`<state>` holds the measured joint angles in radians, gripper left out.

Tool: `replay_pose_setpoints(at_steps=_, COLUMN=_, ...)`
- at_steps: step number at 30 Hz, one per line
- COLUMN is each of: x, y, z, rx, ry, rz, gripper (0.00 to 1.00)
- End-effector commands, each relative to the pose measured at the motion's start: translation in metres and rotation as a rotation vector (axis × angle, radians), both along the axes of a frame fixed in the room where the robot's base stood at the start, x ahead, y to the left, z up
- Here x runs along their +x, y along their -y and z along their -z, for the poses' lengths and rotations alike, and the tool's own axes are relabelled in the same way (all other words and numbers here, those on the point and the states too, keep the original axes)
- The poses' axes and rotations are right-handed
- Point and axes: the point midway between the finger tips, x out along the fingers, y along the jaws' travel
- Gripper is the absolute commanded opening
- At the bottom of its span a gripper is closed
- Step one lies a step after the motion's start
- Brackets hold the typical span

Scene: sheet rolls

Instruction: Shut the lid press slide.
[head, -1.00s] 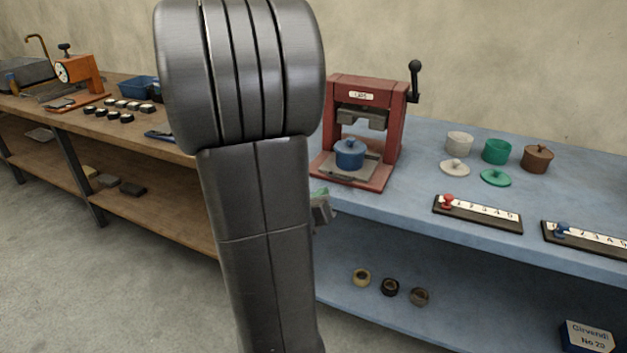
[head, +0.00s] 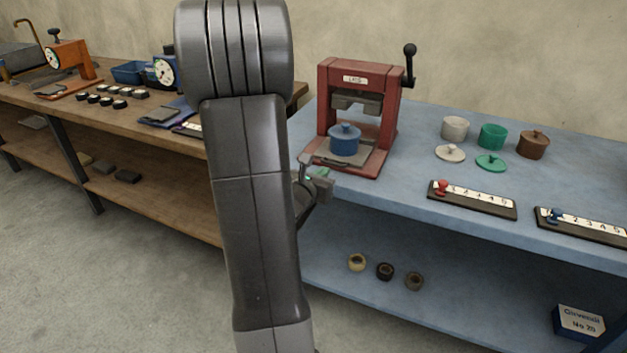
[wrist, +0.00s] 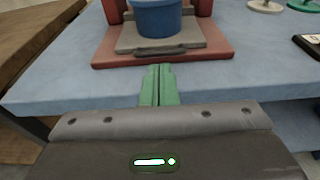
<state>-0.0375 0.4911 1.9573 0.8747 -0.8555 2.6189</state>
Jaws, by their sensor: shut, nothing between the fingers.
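The lid press (head: 384,140) is a red frame with a grey press head and a black-knobbed lever, standing on the blue bench. Its grey slide plate (head: 365,160) carries a blue lidded pot (head: 344,143), which sits forward of the press head. In the wrist view the slide (wrist: 128,42) has a dark handle bar (wrist: 170,50) along its front edge, and the pot (wrist: 157,20) is cut off at the top. My gripper (wrist: 160,72) has green fingers, shut and empty, just in front of the press's red base. In the head view my gripper (head: 319,173) is partly hidden by my arm.
To the right stand a white pot (head: 455,128), a green pot (head: 492,136) and a brown pot (head: 533,145), with two loose lids before them. Two numbered slider strips (head: 472,200) lie near the bench's front edge. A wooden bench (head: 60,110) is at left.

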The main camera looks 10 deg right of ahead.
Motion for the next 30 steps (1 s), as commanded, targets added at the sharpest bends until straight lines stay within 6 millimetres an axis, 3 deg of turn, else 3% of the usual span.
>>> replay_pose_setpoints(at_steps=9, x=0.028, y=0.019, z=0.006, rx=0.000, ry=-0.001, rz=0.000, gripper=0.00)
replay_pose_setpoints(at_steps=23, x=0.032, y=0.021, z=0.008, rx=-0.001, ry=0.001, rz=0.000, gripper=0.00)
replay_pose_setpoints(at_steps=30, x=0.060, y=0.041, z=0.013, rx=0.002, ry=0.005, rz=0.004, gripper=0.00)
